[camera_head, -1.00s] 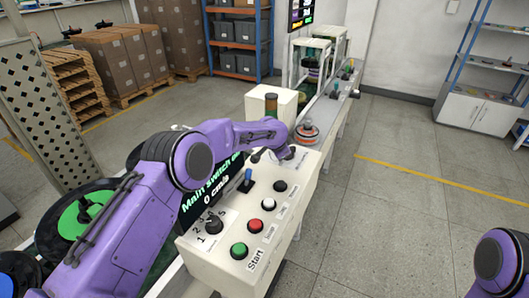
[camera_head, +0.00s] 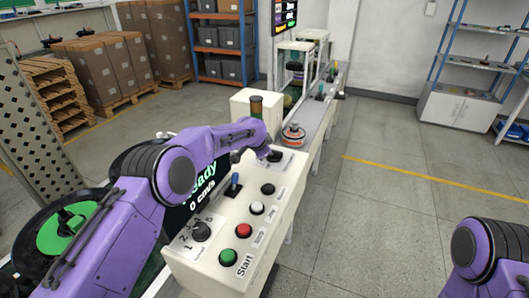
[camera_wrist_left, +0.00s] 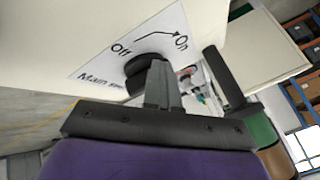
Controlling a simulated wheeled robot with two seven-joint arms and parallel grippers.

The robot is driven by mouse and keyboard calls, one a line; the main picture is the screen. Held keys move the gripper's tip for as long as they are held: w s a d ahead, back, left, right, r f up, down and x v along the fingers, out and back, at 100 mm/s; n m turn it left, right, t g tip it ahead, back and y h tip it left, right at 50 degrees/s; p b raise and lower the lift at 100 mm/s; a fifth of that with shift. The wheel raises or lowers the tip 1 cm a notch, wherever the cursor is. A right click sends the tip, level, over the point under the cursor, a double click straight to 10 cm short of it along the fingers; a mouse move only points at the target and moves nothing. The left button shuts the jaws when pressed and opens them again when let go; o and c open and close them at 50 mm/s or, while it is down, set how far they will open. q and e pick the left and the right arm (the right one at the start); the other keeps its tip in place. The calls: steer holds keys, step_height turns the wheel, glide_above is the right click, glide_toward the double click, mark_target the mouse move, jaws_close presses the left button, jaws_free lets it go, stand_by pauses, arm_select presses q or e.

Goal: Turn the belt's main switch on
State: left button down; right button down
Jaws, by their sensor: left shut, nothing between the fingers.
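The main switch is a black rotary knob (camera_head: 275,156) at the far end of the white control panel (camera_head: 215,268). In the left wrist view the knob (camera_wrist_left: 138,72) sits by a printed "Off" and "On" label. My left gripper (camera_wrist_left: 160,75) is shut with nothing between its fingers, its tips right beside the knob; whether they touch is unclear. In the head view my left arm reaches over the panel and the tips are hard to make out. The display (camera_head: 200,185), partly behind my arm, reads "...eady" and "0 cm/s". My right gripper is out of view; only part of that arm shows.
The panel also carries a blue-handled lever (camera_head: 234,185), a selector knob (camera_head: 201,231) and green (camera_head: 228,257), red (camera_head: 243,230), white and black buttons. A signal lamp (camera_head: 256,106) stands beyond the panel, near the conveyor (camera_head: 316,117). The floor at right is clear.

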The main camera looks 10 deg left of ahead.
arm_select(q)
steer(key=shift+w+a+r, duration=0.3)
steer(key=shift+a+r, duration=0.1)
steer(key=shift+r, duration=0.15)
steer(key=shift+s+a+r, duration=0.1)
steer(key=shift+a+r, duration=0.05)
steer(key=shift+r, duration=0.05)
steer(key=s+b+v, duration=0.1)
steer(key=b+v, duration=0.1)
steer(key=v, duration=0.7)
steer(key=shift+d+b, duration=0.4)
steer(key=shift+s+d+f, duration=0.1)
steer(key=shift+d, duration=0.05)
